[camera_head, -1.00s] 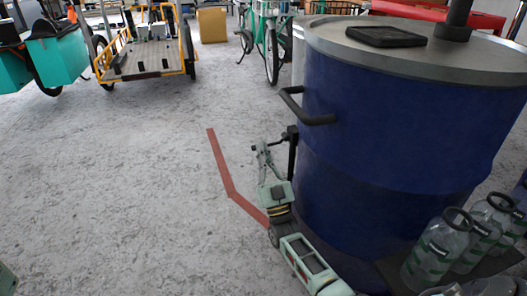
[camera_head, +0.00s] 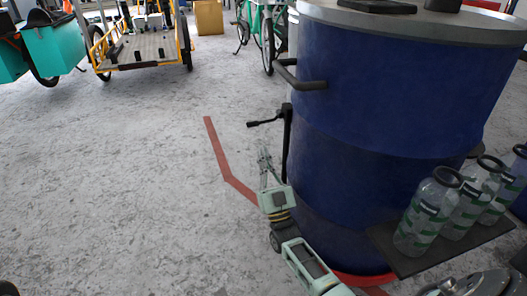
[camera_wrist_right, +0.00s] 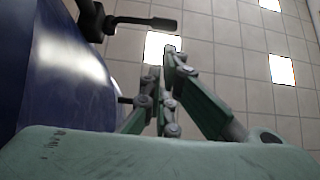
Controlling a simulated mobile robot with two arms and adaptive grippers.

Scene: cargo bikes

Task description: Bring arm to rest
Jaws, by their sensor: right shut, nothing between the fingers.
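My right gripper (camera_head: 264,150) is in front of the big blue drum (camera_head: 395,120), left of its wall. Its fingers point up and are shut, with nothing between them. In the right wrist view the two fingers (camera_wrist_right: 167,68) meet near the middle against the ceiling. My right forearm runs down to the bottom edge. My left gripper is not in view.
A black lever (camera_head: 265,122) sticks out left just above my right fingertips. A black handle (camera_head: 300,78) is on the drum. Bottles (camera_head: 428,210) stand on a dark shelf (camera_head: 440,255) at right. Cargo bikes (camera_head: 145,45) stand at the back; the grey floor at left is clear.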

